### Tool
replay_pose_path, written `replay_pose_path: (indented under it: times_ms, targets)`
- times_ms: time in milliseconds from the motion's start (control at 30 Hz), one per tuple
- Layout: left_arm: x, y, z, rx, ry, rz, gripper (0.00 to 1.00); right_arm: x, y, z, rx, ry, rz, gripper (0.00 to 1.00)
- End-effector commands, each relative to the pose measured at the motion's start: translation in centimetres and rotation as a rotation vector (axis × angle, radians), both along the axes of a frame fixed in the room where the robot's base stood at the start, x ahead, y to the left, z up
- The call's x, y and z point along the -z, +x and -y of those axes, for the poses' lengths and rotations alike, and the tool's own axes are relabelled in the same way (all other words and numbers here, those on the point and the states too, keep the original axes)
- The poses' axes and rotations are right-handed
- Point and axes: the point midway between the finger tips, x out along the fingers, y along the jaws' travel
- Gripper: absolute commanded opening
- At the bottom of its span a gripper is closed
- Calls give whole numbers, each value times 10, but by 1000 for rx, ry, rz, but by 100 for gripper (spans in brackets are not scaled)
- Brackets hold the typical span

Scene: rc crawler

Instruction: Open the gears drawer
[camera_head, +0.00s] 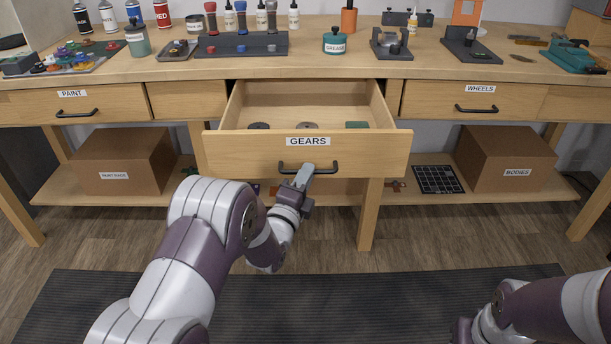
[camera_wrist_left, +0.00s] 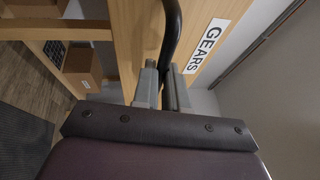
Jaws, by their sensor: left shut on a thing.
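The gears drawer (camera_head: 235,151) is pulled well out of the workbench in the head view, with a "GEARS" label on its wooden front. Inside it a few small gear-like parts (camera_head: 307,125) show near the front. Its black bar handle (camera_head: 325,168) sits below the label. In the left wrist view, the fingers (camera_wrist_left: 163,88) close around the dark handle bar (camera_wrist_left: 172,35), beside the "GEARS" label. My right arm shows at the lower right of the head view; its gripper's fingers are not visible.
The paint drawer (camera_head: 25,108) and the wheels drawer (camera_head: 510,103) are closed on either side. Bottles, trays and tools stand on the benchtop (camera_head: 180,68). Cardboard boxes (camera_head: 125,160) (camera_head: 505,158) sit on the lower shelf. The floor mat (camera_head: 330,300) in front is clear.

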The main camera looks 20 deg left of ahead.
Motion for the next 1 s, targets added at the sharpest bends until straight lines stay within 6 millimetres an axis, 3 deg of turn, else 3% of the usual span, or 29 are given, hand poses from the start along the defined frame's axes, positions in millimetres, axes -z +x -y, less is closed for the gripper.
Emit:
replay_pose_path:
  times_ms: [167, 200, 233, 267, 533, 633, 1000]
  targets:
    - [1, 0, 0, 0, 0, -2, 0, 0, 0, 0, 0, 0, 0, 43]
    - [1, 0, 0, 0, 0, -2, 25, 0, 0, 0, 0, 0, 0, 43]
    - [1, 0, 0, 0, 0, -2, 35, 0, 0, 0, 0, 0, 0, 43]
    - [1, 0, 0, 0, 0, -1, 38, 0, 0, 0, 0, 0, 0, 43]
    - [0, -1, 0, 0, 0, -1, 38, 0, 0, 0, 0, 0, 0, 43]
    - [1, -11, -2, -1, 0, -2, 38, -3, 0, 0, 0, 0, 0, 43]
    - [17, -102, -13, -2, -1, -4, 38, -17, 0, 0, 0, 0, 0, 43]
